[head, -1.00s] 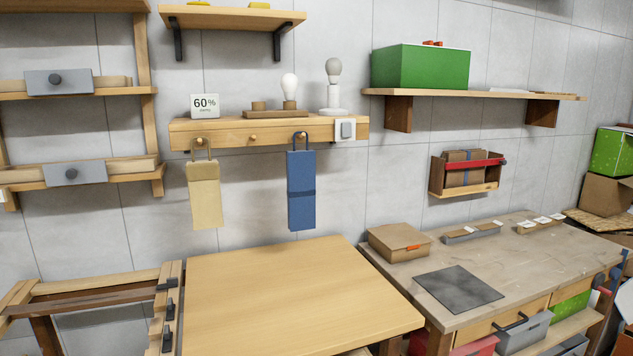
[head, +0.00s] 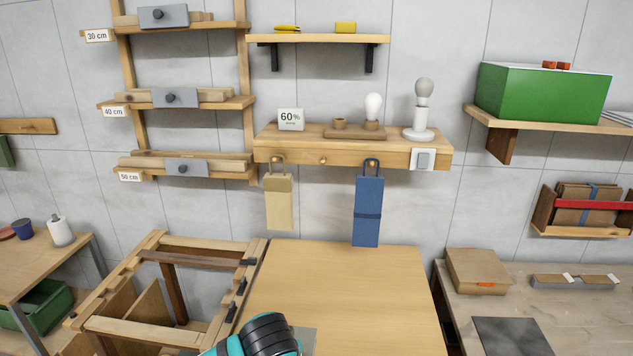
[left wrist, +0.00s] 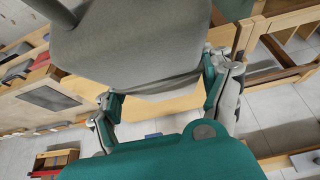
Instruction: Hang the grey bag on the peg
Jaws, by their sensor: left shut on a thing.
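The grey bag (left wrist: 140,45) fills the upper middle of the left wrist view, with a strap-like grey part at its upper left. My left gripper (left wrist: 163,92) is shut on it, a finger on each side. In the head view my left arm's teal and black end (head: 258,338) shows at the bottom edge, with a grey patch beside it that may be the bag. A bare wooden peg (head: 322,160) sticks out of the wall rail (head: 440,150), between a hanging tan bag (head: 279,205) and a hanging blue bag (head: 367,205). My right gripper is not in view.
A wooden table (head: 350,285) with a clear top stands below the rail. A slatted wooden frame (head: 140,330) stands to its left.

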